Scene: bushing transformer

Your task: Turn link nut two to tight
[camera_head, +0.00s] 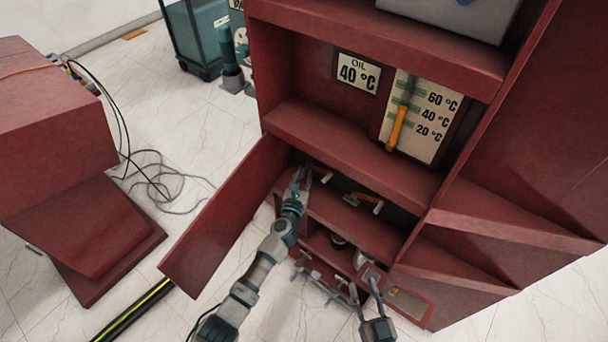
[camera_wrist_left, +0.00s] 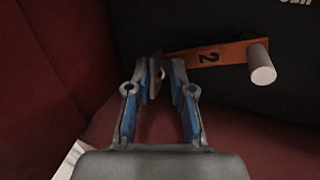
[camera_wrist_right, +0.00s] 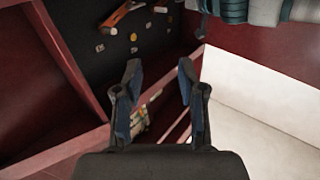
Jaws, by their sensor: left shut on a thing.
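Link two (camera_wrist_left: 205,56), an orange bar marked "2" with a white peg (camera_wrist_left: 262,62) at its right end, lies across a dark panel in the left wrist view. A grey link nut (camera_wrist_left: 157,68) sits at the bar's left end. My left gripper (camera_wrist_left: 160,72) has its fingers on both sides of this nut and is shut on it. In the head view, my left gripper (camera_head: 299,180) reaches into the lower bay of the red cabinet. My right gripper (camera_wrist_right: 158,80) is open and empty in the right wrist view, apart from the panel. It appears low in the head view (camera_head: 366,284).
Another orange link with a white peg (camera_head: 364,202) is right of my left gripper. The red cabinet's open door (camera_head: 225,215) flanks my left arm. A red box (camera_head: 60,140) and loose cables (camera_head: 155,180) are at left. Pale floor lies between.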

